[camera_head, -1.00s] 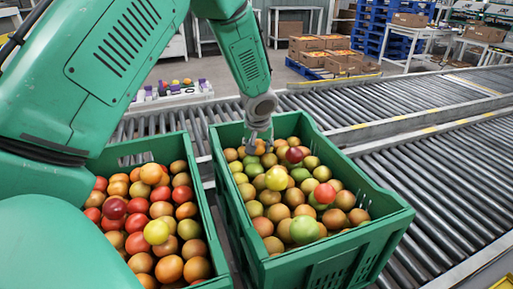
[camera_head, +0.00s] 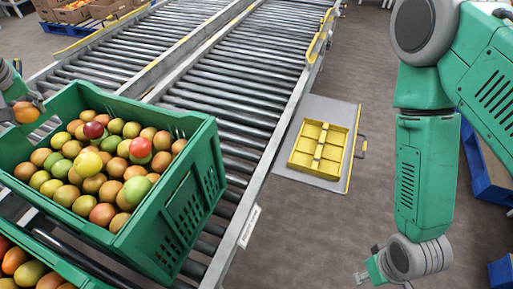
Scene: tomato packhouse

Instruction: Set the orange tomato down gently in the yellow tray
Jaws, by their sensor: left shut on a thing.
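The orange tomato (camera_head: 26,113) is in my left gripper (camera_head: 24,106) at the left edge of the head view. The gripper is shut on it, above the rim of a green crate; its fingers are partly cut off by the frame. The yellow tray (camera_head: 318,148) is right of centre, divided into several compartments that look empty. It is far to the right of the held tomato. My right gripper (camera_head: 366,278) hangs low at the bottom of the view, nearer than the tray and apart from it; its fingers are too small to read.
A green crate (camera_head: 165,205) full of mixed tomatoes stands at the left, with a second crate (camera_head: 50,250) at the bottom left. A roller conveyor (camera_head: 240,110) runs behind the crate. The tray lies on a grey platform (camera_head: 315,180) beside the conveyor. Blue pallets (camera_head: 482,175) stand at the right.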

